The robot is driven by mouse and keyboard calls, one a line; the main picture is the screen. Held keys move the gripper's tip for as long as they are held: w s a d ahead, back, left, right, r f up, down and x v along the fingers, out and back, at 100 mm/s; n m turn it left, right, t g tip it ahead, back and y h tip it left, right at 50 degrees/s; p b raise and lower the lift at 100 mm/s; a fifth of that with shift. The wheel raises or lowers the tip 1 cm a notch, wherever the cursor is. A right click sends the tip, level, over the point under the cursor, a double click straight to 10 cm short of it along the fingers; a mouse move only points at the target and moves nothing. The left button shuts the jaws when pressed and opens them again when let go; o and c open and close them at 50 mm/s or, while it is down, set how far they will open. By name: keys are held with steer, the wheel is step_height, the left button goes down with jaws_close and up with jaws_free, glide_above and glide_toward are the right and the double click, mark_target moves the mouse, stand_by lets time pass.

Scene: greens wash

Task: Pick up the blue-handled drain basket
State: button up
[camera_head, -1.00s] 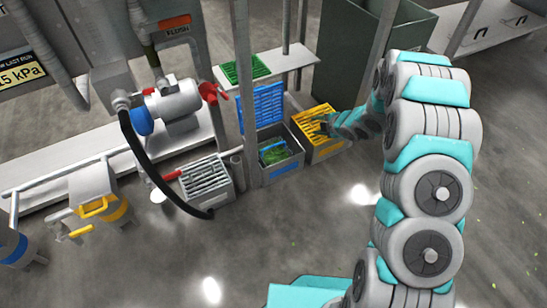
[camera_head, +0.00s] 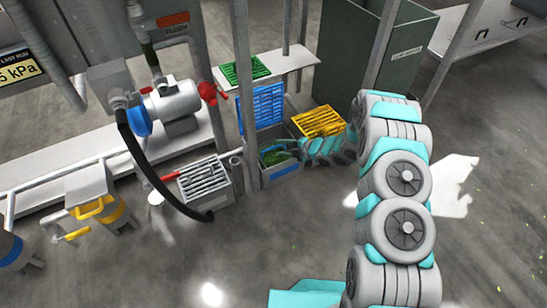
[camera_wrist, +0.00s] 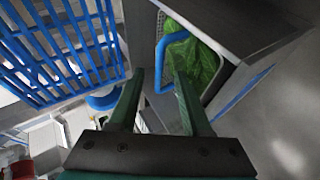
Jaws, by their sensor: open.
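The drain basket's blue handle (camera_wrist: 158,62) shows in the wrist view, with green leaves (camera_wrist: 192,62) beside it. The basket sits inside a grey bin (camera_wrist: 238,28), which the head view shows on the floor (camera_head: 283,173). My gripper (camera_wrist: 160,76) is open. In the wrist view, part of the handle appears between its two dark green fingertips; I cannot tell whether they reach around it. In the head view my gripper (camera_head: 278,150) is over the bin, and my arm comes in from the right. Most of the basket's body is hidden by the bin wall and fingers.
A blue grate (camera_head: 262,106) stands upright behind the bin. A yellow grate (camera_head: 319,121) lies to the right, next to my forearm. A grey bin with a light grate (camera_head: 205,180) and a metal post (camera_head: 244,95) are on the left. The floor in front is clear.

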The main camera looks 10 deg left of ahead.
steer(key=shift+x, duration=1.05)
jaws_close()
stand_by(0.6)
